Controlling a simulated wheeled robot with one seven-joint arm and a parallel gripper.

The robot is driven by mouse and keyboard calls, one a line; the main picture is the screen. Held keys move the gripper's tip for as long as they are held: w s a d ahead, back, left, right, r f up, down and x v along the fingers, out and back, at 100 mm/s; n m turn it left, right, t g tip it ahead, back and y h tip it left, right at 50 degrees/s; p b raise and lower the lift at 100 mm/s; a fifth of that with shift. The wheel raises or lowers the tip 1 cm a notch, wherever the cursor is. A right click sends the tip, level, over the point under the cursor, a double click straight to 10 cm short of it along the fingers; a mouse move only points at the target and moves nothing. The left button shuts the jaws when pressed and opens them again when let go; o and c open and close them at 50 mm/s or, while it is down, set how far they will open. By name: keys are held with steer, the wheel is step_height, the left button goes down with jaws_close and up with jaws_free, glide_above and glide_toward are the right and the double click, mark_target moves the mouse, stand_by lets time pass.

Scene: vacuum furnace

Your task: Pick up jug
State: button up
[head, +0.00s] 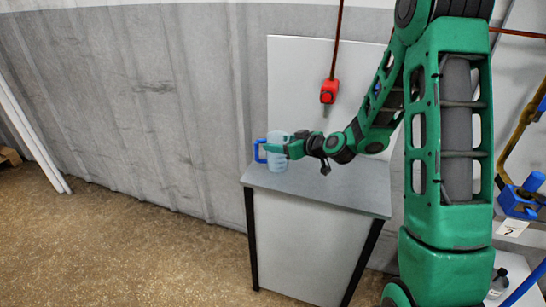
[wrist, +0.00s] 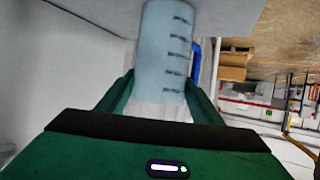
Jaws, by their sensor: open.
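The jug (head: 279,164) is a translucent pale blue vessel with a bright blue handle on its left side in the head view. It stands upright on a small grey table, near the left end. My gripper (head: 284,150) is at the jug, its green finger in front of the upper body. In the wrist view the jug (wrist: 166,60), with dark graduation marks, lies between the two green fingers of my gripper (wrist: 160,100). The fingers are open on either side of it. I cannot tell whether they touch it. The handle (wrist: 195,62) shows beside the right finger.
The grey table (head: 340,190) has free room to the right of the jug. A white panel stands behind it, with a red pendant control box (head: 329,91) hanging on a cable. A grey curtain-like wall (head: 130,100) is behind and left. Blue-and-yellow pipework (head: 520,197) stands at the right.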

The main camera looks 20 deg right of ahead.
steer(key=shift+x, duration=3)
steer(key=shift+d, duration=0.1)
steer(key=c, duration=0.8)
